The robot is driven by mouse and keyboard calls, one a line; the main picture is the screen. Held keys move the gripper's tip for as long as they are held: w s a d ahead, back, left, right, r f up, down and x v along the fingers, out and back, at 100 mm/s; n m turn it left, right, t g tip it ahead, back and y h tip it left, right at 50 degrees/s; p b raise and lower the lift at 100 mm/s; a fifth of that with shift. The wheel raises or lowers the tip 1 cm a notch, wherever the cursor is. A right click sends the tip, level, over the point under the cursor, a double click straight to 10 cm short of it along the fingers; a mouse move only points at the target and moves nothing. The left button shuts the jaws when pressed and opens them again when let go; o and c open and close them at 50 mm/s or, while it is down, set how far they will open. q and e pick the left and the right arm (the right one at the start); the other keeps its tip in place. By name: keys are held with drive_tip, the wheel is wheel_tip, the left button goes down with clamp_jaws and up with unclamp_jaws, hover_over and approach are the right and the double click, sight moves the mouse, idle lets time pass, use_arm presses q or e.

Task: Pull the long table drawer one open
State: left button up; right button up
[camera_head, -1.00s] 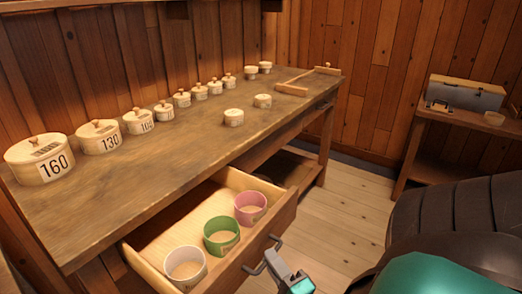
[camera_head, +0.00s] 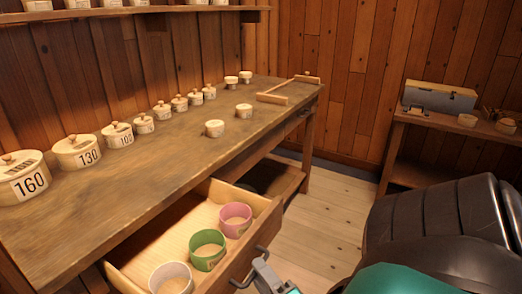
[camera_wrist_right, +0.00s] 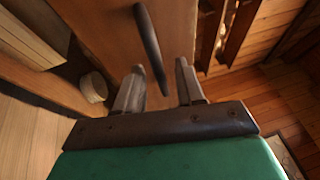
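The long table (camera_head: 150,165) has a wooden drawer (camera_head: 262,222) pulled well out of its front. The drawer holds a white cup (camera_head: 171,278), a green cup (camera_head: 208,250) and a pink cup (camera_head: 235,220). A dark bar handle (camera_head: 240,280) is on the drawer's front. My right gripper (camera_head: 260,264) is at this handle. In the right wrist view its two fingers (camera_wrist_right: 158,85) stand apart, and the dark handle (camera_wrist_right: 150,45) runs into the gap between them. I cannot tell whether they touch it. My left gripper is not in view.
Lidded spool boxes (camera_head: 77,151), several in a row, stand along the table's back. Two small round boxes (camera_head: 214,128) and a wooden frame (camera_head: 288,91) are farther right. A side table (camera_head: 398,160) with a grey case (camera_head: 440,97) stands right. Floor between is clear.

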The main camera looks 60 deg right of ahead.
drive_tip(key=v, duration=1.3)
drive_tip(key=shift+w, duration=0.1)
